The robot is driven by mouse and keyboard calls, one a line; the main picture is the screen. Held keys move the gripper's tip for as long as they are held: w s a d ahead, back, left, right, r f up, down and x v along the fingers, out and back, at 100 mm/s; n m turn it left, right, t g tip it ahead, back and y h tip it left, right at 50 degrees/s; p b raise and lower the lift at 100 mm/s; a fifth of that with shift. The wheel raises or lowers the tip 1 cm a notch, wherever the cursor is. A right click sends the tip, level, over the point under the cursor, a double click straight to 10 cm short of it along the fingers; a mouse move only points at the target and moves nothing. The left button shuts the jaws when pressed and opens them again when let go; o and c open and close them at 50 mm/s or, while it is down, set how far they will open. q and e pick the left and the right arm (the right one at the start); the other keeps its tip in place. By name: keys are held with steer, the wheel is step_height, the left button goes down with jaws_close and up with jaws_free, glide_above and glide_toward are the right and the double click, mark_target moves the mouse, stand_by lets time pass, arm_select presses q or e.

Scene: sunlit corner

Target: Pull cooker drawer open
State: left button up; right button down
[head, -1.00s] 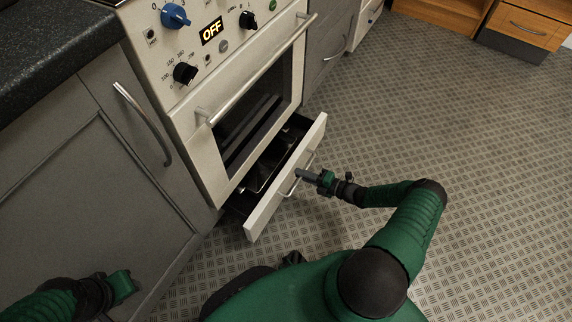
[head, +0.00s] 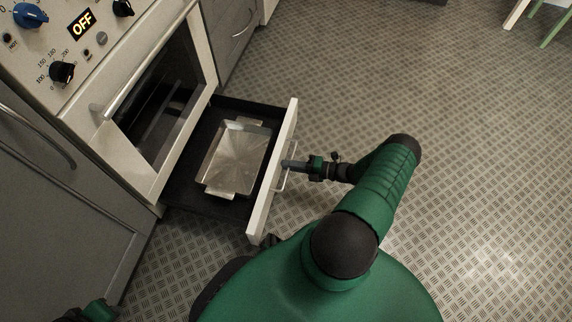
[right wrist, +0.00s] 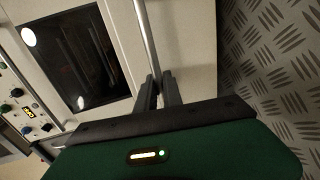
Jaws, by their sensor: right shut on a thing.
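The cooker drawer (head: 272,178) stands pulled well out below the oven, showing its dark interior. A shiny metal tray (head: 236,158) lies inside it. My right gripper (head: 288,164) is at the drawer's front, shut on the bar handle (head: 281,178). In the right wrist view the fingers (right wrist: 159,92) close around the handle bar (right wrist: 147,38) in front of the pale drawer front (right wrist: 187,40). My left gripper (head: 98,312) shows only partly at the bottom left edge, and its fingers cannot be made out.
The cooker (head: 75,110) has a closed oven door with a long bar handle (head: 150,62) above the drawer. Grey cabinets (head: 60,215) flank it. The patterned floor (head: 460,150) to the right is clear. Chair or table legs (head: 540,20) show at the top right.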

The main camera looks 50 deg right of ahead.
steer(key=shift+s+d+f, duration=0.15)
steer(key=shift+s+d, duration=0.05)
steer(key=shift+s, duration=0.25)
steer(key=c, duration=1.5)
jaws_free()
steer(key=shift+w, duration=0.1)
steer(key=p+v, duration=0.3)
steer(key=v, duration=1.4)
steer(key=shift+p, duration=0.3)
steer(key=shift+f, duration=0.1)
